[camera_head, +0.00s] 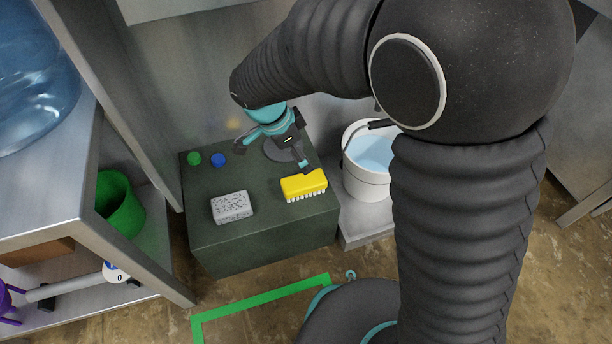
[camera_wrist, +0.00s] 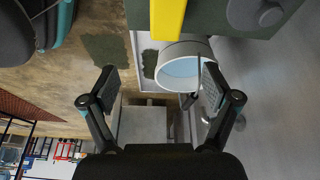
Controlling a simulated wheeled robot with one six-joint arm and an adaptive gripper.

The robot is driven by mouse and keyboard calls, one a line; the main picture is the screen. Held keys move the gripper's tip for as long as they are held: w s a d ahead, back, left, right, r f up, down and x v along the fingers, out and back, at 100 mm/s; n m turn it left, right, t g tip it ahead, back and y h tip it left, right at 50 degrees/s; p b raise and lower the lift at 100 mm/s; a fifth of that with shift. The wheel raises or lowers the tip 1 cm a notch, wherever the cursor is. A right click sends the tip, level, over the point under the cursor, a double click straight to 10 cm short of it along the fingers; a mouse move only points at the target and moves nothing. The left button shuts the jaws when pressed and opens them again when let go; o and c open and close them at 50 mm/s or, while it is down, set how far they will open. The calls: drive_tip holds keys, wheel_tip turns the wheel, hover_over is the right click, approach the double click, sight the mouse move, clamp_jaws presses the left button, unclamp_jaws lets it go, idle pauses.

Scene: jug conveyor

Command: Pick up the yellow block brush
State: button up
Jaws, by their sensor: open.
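The yellow block brush (camera_head: 304,184) lies on top of a dark green box (camera_head: 222,262), near its right edge, with pale bristles showing along its front side. In the wrist view the brush (camera_wrist: 169,18) shows at the top edge, cut off by the frame. My gripper (camera_head: 272,155) is open and empty above the box, just behind the brush, with one finger close to the brush's back edge. I cannot tell whether that finger touches it. In the wrist view my gripper (camera_wrist: 160,92) has its fingers wide apart, with the brush beyond them toward the top.
A speckled grey block (camera_head: 232,206) lies left of the brush. A green button (camera_head: 194,158) and a blue button (camera_head: 218,160) sit at the back left. A grey round piece (camera_head: 286,150) is behind the brush. A white bucket (camera_head: 366,180) of water stands to the right.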

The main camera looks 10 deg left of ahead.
sight(300, 181)
drive_tip(key=shift+m+h, duration=0.3)
drive_tip(key=shift+m, duration=0.2)
drive_tip(key=a+f, duration=0.1)
drive_tip(key=f, duration=0.1)
drive_tip(key=a+f, duration=0.1)
drive_tip(key=a, duration=0.1)
drive_tip(key=shift+s+a+f, duration=0.25)
drive_tip(key=shift+s+f, duration=0.15)
drive_tip(key=b+x, duration=0.1)
drive_tip(key=x, duration=1.2)
drive_tip(key=shift+w, duration=0.15)
drive_tip(key=shift+f+b, duration=0.2)
drive_tip(key=shift+b, duration=0.75)
drive_tip(key=c, duration=1.3)
